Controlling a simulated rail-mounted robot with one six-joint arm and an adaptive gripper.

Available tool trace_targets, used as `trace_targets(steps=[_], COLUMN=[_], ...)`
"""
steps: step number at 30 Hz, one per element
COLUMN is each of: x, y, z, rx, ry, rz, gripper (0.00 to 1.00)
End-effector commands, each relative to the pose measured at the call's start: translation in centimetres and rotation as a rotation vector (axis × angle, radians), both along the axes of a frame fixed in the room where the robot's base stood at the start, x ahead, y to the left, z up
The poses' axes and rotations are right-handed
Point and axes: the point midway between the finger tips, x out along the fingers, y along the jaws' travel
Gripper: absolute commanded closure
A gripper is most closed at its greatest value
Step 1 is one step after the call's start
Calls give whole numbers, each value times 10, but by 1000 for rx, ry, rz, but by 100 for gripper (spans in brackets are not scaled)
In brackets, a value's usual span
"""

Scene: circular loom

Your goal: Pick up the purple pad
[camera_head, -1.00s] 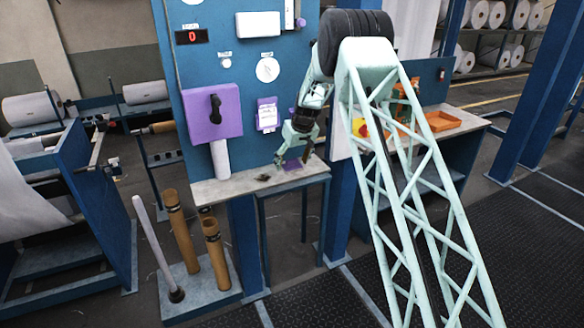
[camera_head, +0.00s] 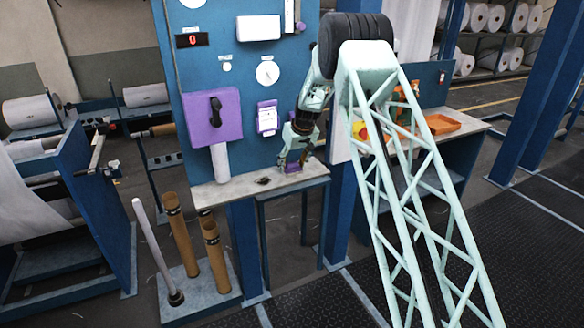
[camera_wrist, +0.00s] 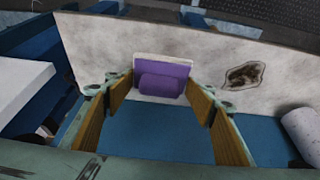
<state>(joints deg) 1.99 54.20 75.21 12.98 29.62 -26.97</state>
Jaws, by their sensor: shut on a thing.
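The purple pad (camera_wrist: 163,82) shows in the wrist view as a purple block on a pale backing, between my two yellow-brown finger pads. My gripper (camera_wrist: 160,92) is shut on it, one finger at each side. In the head view the purple pad (camera_head: 293,168) is a small purple patch at the tips of my gripper (camera_head: 292,163), over the right part of the narrow shelf (camera_head: 222,190). The fingers partly hide it there. I cannot tell whether the pad touches the shelf.
A dark patch (camera_wrist: 244,75) lies on the shelf beside the pad. Brown tubes (camera_head: 214,255) stand below at the left. An orange tray (camera_head: 441,124) lies on the right-hand bench.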

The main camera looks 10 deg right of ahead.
Motion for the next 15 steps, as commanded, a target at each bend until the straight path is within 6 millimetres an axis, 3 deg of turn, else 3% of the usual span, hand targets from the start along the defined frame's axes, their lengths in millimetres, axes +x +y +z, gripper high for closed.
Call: trace_targets(steps=[15], x=[1], y=[0], z=[35], rx=[0], ry=[-3], rz=[1], gripper=[60])
